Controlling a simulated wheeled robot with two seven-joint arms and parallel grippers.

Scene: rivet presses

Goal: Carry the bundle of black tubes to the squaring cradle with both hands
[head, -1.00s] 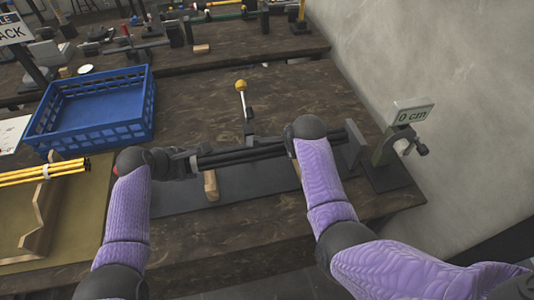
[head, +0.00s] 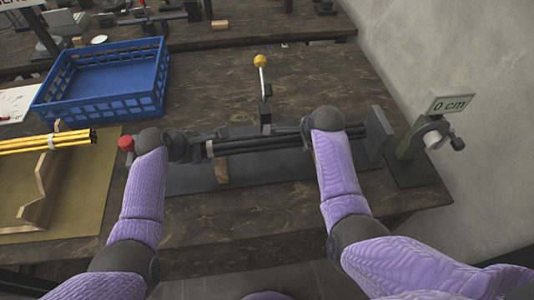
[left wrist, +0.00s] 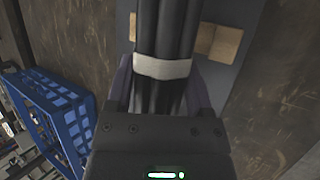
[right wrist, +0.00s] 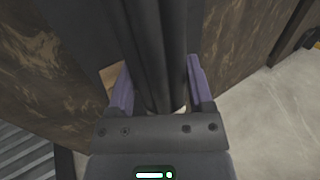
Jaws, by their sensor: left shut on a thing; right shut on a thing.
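The bundle of black tubes (head: 265,146) lies lengthwise over the squaring cradle, with its right end close to the cradle's end plate (head: 379,134). The cradle has a dark base (head: 192,184) and a wooden block (head: 221,170) under the bundle. My left gripper (head: 192,147) is shut on the bundle near its left end, beside a white band (left wrist: 162,67). My right gripper (head: 308,131) is shut on it nearer the end plate. The bundle also shows between the fingers in the right wrist view (right wrist: 160,45). I cannot tell whether it touches the block.
A lever with a yellow knob (head: 260,62) stands behind the bundle. A blue crate (head: 105,82) is at the back left, and yellow tubes (head: 45,142) rest on a wooden stand (head: 45,185) at left. A gauge reading "0 cm" (head: 449,102) stands right of the end plate.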

